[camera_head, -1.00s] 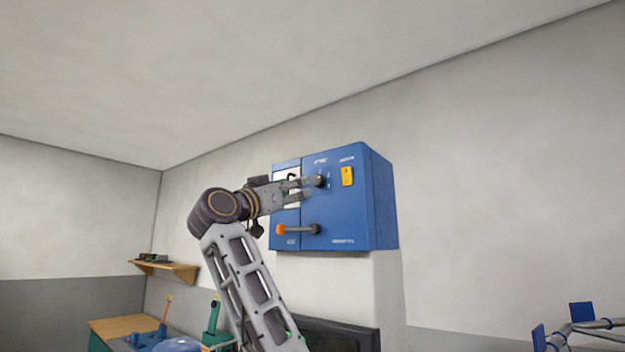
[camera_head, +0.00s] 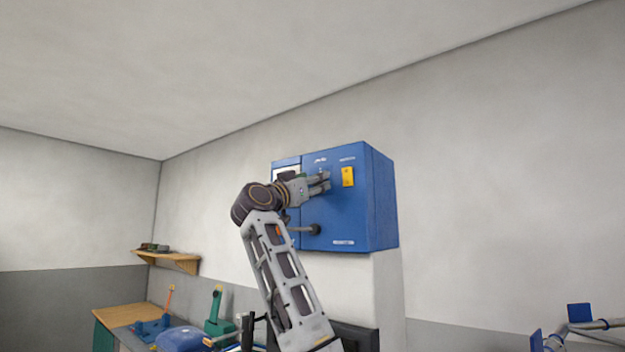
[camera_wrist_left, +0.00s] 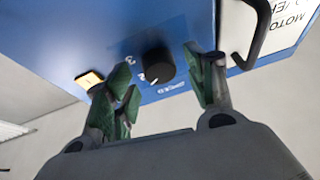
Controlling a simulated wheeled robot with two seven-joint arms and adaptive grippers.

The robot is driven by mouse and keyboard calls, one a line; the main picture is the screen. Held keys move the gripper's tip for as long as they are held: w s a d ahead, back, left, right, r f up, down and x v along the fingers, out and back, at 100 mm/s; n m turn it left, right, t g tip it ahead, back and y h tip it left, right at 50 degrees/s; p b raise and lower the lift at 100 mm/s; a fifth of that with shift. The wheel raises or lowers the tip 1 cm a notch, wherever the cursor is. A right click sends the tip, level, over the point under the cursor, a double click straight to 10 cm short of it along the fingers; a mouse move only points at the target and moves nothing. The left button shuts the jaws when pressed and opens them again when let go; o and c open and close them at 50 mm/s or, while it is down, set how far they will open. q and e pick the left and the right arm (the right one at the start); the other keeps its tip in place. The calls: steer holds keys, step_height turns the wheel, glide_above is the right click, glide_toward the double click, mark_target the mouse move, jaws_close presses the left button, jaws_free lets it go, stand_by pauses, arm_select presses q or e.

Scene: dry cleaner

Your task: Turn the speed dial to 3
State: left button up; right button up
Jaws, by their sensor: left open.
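The speed dial (camera_wrist_left: 158,66) is a round black knob with a white pointer line, on the face of a blue control box (camera_head: 375,205) on the wall. Printed marks show beside it in the left wrist view; the number its pointer meets is too small to tell. My left gripper (camera_head: 324,183) is open in front of the box. In the left wrist view its green-padded fingers (camera_wrist_left: 165,85) stand on either side of the dial with visible gaps. In the head view the gripper hides the dial. My right gripper is not in view.
A yellow switch (camera_head: 348,177) sits just right of the fingers. A lever with a dark hub (camera_head: 315,230) lies below, partly behind my arm. A black handle (camera_wrist_left: 262,30) and white label are at the box's other side. A workbench (camera_head: 125,314) stands lower left.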

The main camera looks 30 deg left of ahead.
arm_select(q)
steer(key=shift+w, duration=0.15)
steer(key=shift+c, duration=0.2)
steer(key=c, duration=1)
